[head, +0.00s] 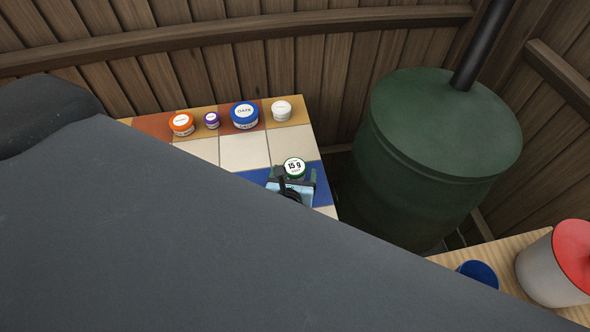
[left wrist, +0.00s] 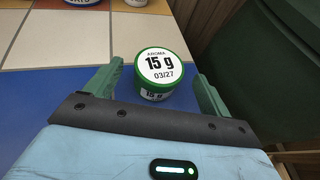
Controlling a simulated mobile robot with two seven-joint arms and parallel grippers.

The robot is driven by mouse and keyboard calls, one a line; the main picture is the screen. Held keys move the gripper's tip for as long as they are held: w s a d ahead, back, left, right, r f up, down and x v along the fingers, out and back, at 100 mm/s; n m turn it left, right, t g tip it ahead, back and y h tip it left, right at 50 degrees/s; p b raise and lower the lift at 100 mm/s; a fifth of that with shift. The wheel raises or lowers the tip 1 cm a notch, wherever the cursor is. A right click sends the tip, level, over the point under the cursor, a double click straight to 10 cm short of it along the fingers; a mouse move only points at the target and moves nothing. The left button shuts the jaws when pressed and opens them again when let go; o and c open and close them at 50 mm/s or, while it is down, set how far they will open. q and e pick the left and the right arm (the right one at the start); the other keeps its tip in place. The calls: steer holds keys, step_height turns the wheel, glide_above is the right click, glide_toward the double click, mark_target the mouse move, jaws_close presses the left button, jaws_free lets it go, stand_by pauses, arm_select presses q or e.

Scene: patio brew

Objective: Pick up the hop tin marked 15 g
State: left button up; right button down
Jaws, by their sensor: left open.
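The hop tin marked 15 g (head: 294,167) is a small round tin with a green rim and a white lid. It stands upright on a blue tile near the right edge of the tiled table. In the left wrist view the tin (left wrist: 158,72) reads "AROMA 15 g 03/27". My left gripper (head: 294,176) is open, with its green fingers (left wrist: 157,88) on either side of the tin. Gaps show between the tin and both fingers. My right gripper is not in view.
An orange tin (head: 181,124), a purple tin (head: 212,121), a blue tin (head: 244,116) and a white tin (head: 281,111) stand along the back of the tiled table (head: 240,150). A large green barrel (head: 430,150) is to the right. A wooden surface (head: 512,262) holds a blue cup (head: 479,274) and a red-topped container (head: 548,270).

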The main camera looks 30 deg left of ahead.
mark_target(294, 168)
arm_select(q)
steer(key=x, duration=0.5)
steer(key=shift+w+a+r, duration=0.1)
steer(key=shift+a+r, duration=0.05)
steer(key=shift+r, duration=0.15)
steer(key=c, duration=1.1)
steer(key=shift+o, duration=0.2)
steer(key=shift+r, duration=0.1)
